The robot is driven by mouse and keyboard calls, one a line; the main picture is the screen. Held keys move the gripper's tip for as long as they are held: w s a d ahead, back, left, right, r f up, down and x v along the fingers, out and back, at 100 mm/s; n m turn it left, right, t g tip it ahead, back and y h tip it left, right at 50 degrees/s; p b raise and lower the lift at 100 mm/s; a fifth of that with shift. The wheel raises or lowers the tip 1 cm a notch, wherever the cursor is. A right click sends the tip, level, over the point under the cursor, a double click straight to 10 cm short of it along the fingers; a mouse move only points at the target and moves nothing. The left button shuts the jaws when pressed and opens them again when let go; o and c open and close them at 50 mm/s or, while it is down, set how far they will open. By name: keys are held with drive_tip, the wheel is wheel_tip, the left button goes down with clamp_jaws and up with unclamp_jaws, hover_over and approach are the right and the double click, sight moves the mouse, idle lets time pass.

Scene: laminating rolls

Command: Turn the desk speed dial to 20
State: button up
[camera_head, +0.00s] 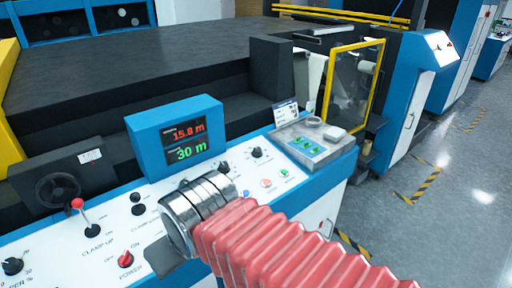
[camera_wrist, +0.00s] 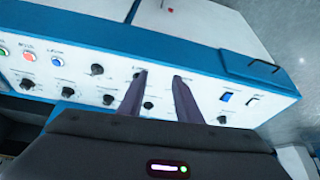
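The control desk (camera_head: 60,255) carries several black dials, among them one at the far left (camera_head: 12,266) with a "%" mark by it. Other black dials sit right of the display (camera_head: 256,152) and left of my arm (camera_head: 91,230). The labels are too small to tell which is the speed dial. In the wrist view my gripper (camera_wrist: 160,78) has two dark fingers held apart over the panel. A black dial (camera_wrist: 148,105) shows in the gap between them, with no contact visible. My arm's red bellows hide part of the desk and the fingers in the head view.
A blue display box (camera_head: 176,137) reads 15.8 m and 30 m. A red-knobbed lever (camera_head: 78,204) and a red power switch (camera_head: 126,259) stand at left. Blue and black switches (camera_wrist: 225,98) lie right of the fingers.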

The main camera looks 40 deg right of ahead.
drive_tip(key=shift+o, duration=0.5)
drive_tip(key=shift+o, duration=0.6)
drive_tip(key=shift+w+r, duration=0.1)
drive_tip(key=shift+o, duration=0.7)
drive_tip(key=shift+w+d+r, duration=0.2)
drive_tip(key=shift+w+d, duration=0.05)
drive_tip(key=w+d+r+m, duration=0.1)
drive_tip(key=w+d+r, duration=0.2)
drive_tip(key=w+d, duration=0.5)
drive_tip(key=w+d+r+m, duration=0.1)
drive_tip(key=w+d+r, duration=0.3)
drive_tip(key=w+d, duration=0.45)
drive_tip(key=w+d+f, duration=0.1)
drive_tip(key=d, duration=1.3)
drive_tip(key=d+f+m+g+h, duration=0.1)
drive_tip(key=d+f, duration=0.1)
drive_tip(key=d, duration=1.2)
drive_tip(key=shift+w+d+f, duration=0.2)
drive_tip(key=shift+w+d, duration=0.1)
drive_tip(key=shift+w, duration=0.1)
